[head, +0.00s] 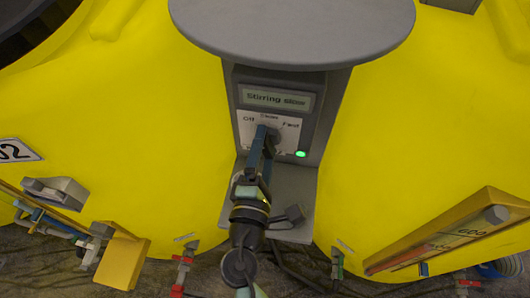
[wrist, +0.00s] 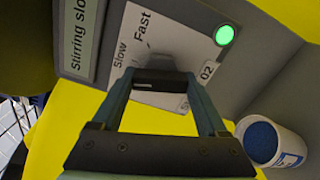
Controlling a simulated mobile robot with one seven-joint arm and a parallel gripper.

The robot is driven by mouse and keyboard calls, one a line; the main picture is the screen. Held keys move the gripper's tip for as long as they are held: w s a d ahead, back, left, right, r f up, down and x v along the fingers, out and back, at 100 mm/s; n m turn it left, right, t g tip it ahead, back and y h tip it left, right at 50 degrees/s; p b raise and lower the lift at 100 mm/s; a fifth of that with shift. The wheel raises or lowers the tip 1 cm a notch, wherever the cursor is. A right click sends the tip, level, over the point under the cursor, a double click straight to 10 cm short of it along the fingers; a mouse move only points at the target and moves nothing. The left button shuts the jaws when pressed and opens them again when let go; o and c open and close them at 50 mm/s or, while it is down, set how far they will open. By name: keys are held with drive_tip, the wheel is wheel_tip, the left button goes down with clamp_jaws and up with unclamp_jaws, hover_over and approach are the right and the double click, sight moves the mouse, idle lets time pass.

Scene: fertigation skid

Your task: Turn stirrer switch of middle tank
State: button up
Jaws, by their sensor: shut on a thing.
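The stirrer switch (head: 275,135) is a dark rotary knob on a white dial plate marked Off, Slow and Fast. It sits on a grey control box (head: 312,95) between yellow tank surfaces. The display (head: 275,98) above it reads "Stirring slow", and a green lamp (head: 300,154) is lit. My gripper (head: 263,134) is at the dial and hides part of the switch and plate. In the wrist view my gripper (wrist: 162,82) has its two fingers on either side of the dark switch bar (wrist: 160,84), shut on it. A tag there reads 02.
A grey round plate (head: 295,25) overhangs the box. Yellow tank walls (head: 130,95) lie on both sides. A plate marked 02 (head: 17,150) is at far left. A yellow level scale (head: 455,235) is at right. In the wrist view a white container with blue content (wrist: 262,140) stands right.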

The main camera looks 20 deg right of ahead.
drive_tip(key=shift+f+m+b, duration=0.1)
drive_tip(key=shift+m+b, duration=1.05)
drive_tip(key=shift+m, duration=0.45)
drive_tip(key=o, duration=1.3)
drive_tip(key=shift+c, duration=0.2)
drive_tip(key=b+v, duration=0.3)
drive_tip(key=v, duration=1)
